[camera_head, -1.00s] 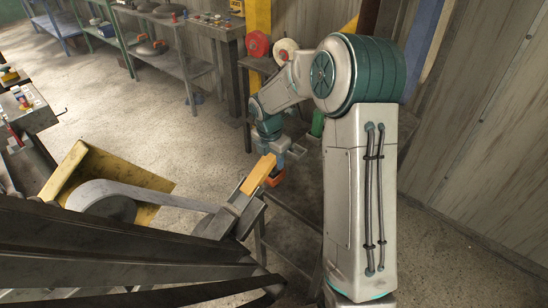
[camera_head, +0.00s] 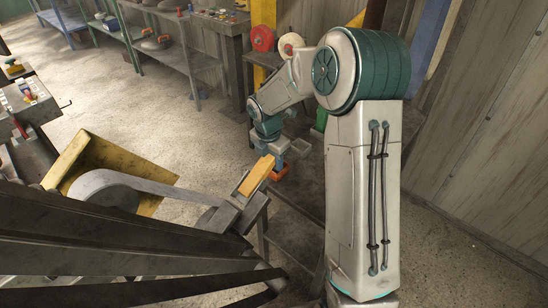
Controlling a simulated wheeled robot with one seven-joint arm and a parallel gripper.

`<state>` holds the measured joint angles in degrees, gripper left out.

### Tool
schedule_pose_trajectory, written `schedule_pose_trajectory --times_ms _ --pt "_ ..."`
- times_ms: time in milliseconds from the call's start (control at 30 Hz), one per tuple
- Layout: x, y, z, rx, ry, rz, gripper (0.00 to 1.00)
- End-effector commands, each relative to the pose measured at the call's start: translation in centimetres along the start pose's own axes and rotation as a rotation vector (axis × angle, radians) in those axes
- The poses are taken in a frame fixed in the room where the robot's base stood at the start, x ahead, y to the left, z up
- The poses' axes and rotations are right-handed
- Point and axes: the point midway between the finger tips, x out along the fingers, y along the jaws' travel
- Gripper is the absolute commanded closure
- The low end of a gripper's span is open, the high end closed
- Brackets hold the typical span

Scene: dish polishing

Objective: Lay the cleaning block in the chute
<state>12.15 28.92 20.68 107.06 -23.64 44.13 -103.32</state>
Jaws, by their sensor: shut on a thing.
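The cleaning block (camera_head: 257,176) looks like a long yellow-orange bar, tilted in the picture. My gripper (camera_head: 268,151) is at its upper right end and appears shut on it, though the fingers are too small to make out. The block's lower end overlaps a grey metal channel (camera_head: 224,218) at the right end of the belt machine, which looks like the chute. I cannot tell whether the block touches the channel or hangs above it.
The belt machine's grey belt (camera_head: 150,186) and yellow housing (camera_head: 117,155) stand left of the channel. An orange and blue item (camera_head: 280,170) lies just right of the block. Dark metal beams (camera_head: 120,245) fill the lower left. Shelving (camera_head: 195,65) stands behind.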

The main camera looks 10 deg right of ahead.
Motion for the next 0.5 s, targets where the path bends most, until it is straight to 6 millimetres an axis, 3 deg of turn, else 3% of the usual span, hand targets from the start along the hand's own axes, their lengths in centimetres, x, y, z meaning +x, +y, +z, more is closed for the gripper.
schedule_pose_trajectory --times_ms 500 --pt "0.31 0.02 -0.86 0.001 -0.001 0.001 0.82"
